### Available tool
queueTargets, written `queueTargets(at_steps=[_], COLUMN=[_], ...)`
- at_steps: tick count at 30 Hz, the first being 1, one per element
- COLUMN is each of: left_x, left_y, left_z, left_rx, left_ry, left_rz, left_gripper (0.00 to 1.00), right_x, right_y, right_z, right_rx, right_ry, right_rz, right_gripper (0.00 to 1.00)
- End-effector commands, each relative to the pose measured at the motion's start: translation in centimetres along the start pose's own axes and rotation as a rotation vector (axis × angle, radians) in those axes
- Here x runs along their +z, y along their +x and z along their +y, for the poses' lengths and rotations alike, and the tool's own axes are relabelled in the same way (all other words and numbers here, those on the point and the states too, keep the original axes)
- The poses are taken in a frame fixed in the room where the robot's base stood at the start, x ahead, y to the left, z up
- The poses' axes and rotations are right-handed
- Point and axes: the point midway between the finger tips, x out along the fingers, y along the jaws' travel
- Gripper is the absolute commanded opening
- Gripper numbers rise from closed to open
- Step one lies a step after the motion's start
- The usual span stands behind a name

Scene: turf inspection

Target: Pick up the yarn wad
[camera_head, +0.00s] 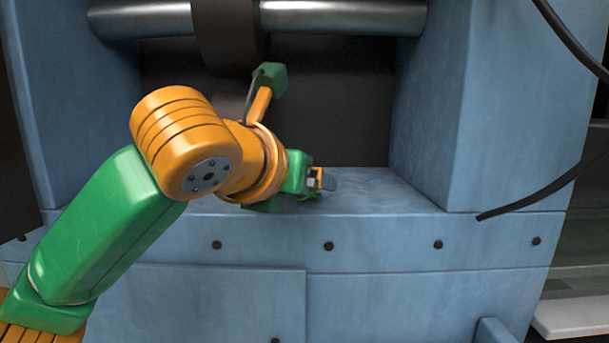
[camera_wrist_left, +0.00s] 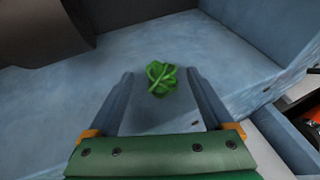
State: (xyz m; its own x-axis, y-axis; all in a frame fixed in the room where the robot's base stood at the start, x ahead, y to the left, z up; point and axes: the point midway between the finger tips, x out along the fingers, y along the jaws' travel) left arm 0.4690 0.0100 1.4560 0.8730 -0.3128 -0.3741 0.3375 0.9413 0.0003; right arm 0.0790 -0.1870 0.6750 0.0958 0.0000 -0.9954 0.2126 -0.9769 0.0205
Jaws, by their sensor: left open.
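The yarn wad (camera_wrist_left: 161,78) is a small bright green tangled bundle. It lies on the blue ledge (camera_wrist_left: 60,110) in the left wrist view. In that view my left gripper (camera_wrist_left: 159,72) is open, with one grey finger on each side of the wad in the picture. I see no contact between the fingers and the wad. My right gripper is not in view.
Blue side walls (camera_head: 433,110) enclose the recess, with a dark back behind it. A metal roller (camera_head: 340,17) crosses above. A black cable (camera_head: 535,195) hangs at the right. The ledge right of my gripper is clear.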

Motion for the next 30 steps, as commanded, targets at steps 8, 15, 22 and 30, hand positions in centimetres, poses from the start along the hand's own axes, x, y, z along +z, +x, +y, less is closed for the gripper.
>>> queueTargets(at_steps=[8,15,22,30], left_x=[-0.01,0.00,0.02,0.92], left_y=[1.41,1.37,1.35,0.97], left_z=[0.00,0.01,0.02,0.01], left_rx=[0.000,0.000,0.000,0.000], left_ry=[0.000,-0.001,-0.001,-0.003], left_rz=[0.000,0.000,0.000,-0.001], left_gripper=[0.85,0.31,0.00,0.00], right_x=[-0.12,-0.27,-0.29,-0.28], right_y=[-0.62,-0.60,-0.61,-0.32], right_z=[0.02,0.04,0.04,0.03], right_rx=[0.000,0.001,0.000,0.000], right_ry=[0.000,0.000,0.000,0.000], right_rz=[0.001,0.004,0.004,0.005], right_gripper=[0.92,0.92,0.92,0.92])
